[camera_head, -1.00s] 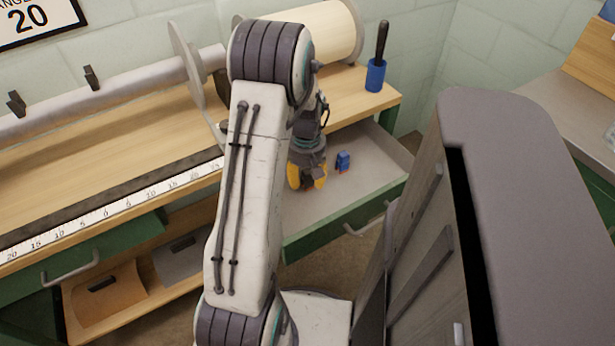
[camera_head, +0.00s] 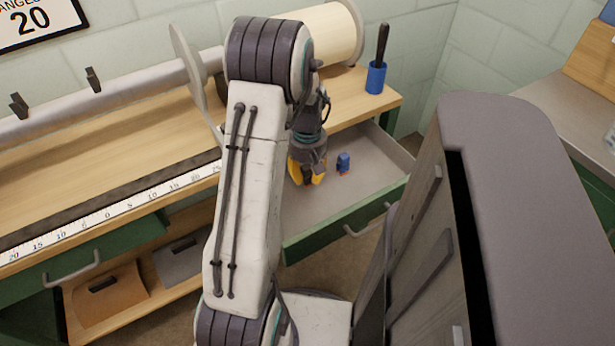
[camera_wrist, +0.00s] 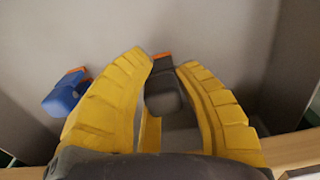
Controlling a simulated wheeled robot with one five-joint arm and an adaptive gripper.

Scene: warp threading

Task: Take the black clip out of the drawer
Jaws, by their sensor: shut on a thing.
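The open drawer (camera_head: 345,205) has a grey floor and a green front, and it sticks out below the wooden bench top. My gripper (camera_head: 308,183) with its yellow fingers is inside the drawer, pointing down. In the wrist view my gripper (camera_wrist: 160,85) is shut on the black clip (camera_wrist: 163,92), a dark block with an orange tip between the two fingers. I cannot tell whether the clip still touches the drawer floor. A blue clip (camera_head: 343,162) with an orange end lies in the drawer, apart from my gripper; it also shows in the wrist view (camera_wrist: 66,93).
A blue cup (camera_head: 375,77) with a dark-handled tool stands on the bench corner (camera_head: 345,100). A large cream roll (camera_head: 325,30) lies behind my arm. A tall grey cabinet (camera_head: 530,200) stands close on the right. The drawer's right part is bare.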

